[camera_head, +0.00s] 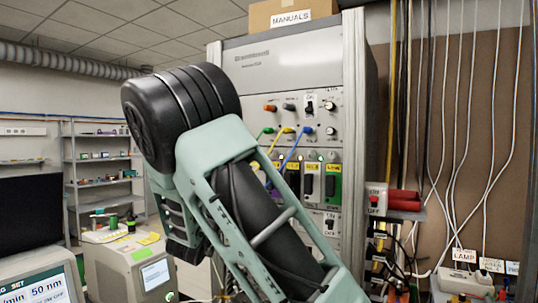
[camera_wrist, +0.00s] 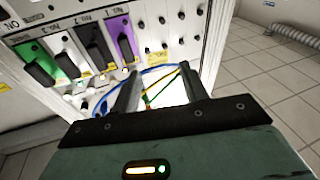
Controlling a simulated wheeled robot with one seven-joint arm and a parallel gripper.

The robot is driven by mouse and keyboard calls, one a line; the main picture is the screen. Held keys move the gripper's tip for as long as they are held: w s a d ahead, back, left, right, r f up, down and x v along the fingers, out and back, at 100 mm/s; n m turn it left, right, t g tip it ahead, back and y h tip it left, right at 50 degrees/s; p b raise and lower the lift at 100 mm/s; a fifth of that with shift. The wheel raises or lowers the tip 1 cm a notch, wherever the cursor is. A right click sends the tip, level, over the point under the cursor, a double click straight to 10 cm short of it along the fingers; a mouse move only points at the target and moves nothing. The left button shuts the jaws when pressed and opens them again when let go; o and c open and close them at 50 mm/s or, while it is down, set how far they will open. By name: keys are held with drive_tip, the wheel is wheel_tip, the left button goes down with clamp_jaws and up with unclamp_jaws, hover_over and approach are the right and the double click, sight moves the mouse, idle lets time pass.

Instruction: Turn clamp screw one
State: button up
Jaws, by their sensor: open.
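The instrument rack's panel (camera_head: 285,75) stands in the middle of the head view. A row of modules with yellow labels, including a purple one (camera_wrist: 123,42) and a green one (camera_wrist: 38,55), shows tilted at the upper left of the wrist view. Small knobs or screws sit near these modules, but I cannot tell which is clamp screw one. My gripper (camera_wrist: 164,86) is open, with its two dark fingers apart in front of the panel. Nothing is clearly held between them. In the head view my arm hides the gripper and part of the modules.
Blue, yellow and green cables (camera_head: 287,152) loop across the panel; some show behind my fingers in the wrist view. A monitor (camera_head: 30,215) and a benchtop device (camera_head: 140,262) stand at left. White wires (camera_head: 470,120) hang at right. Tiled floor (camera_wrist: 255,75) is clear.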

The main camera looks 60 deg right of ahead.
sight(271, 154)
drive_tip(key=s+d+r+m+g+h, duration=0.3)
drive_tip(key=s+r+g+h, duration=0.1)
drive_tip(key=r, duration=0.3)
drive_tip(key=p+x, duration=0.2)
drive_tip(key=x, duration=0.3)
drive_tip(key=p+x, duration=0.3)
drive_tip(key=x, duration=0.3)
drive_tip(key=p+x, duration=0.2)
drive_tip(key=x, duration=0.3)
drive_tip(key=shift+d+f+p, duration=0.25)
drive_tip(key=shift+d+p, duration=0.05)
drive_tip(key=shift+d, duration=0.15)
clamp_jaws()
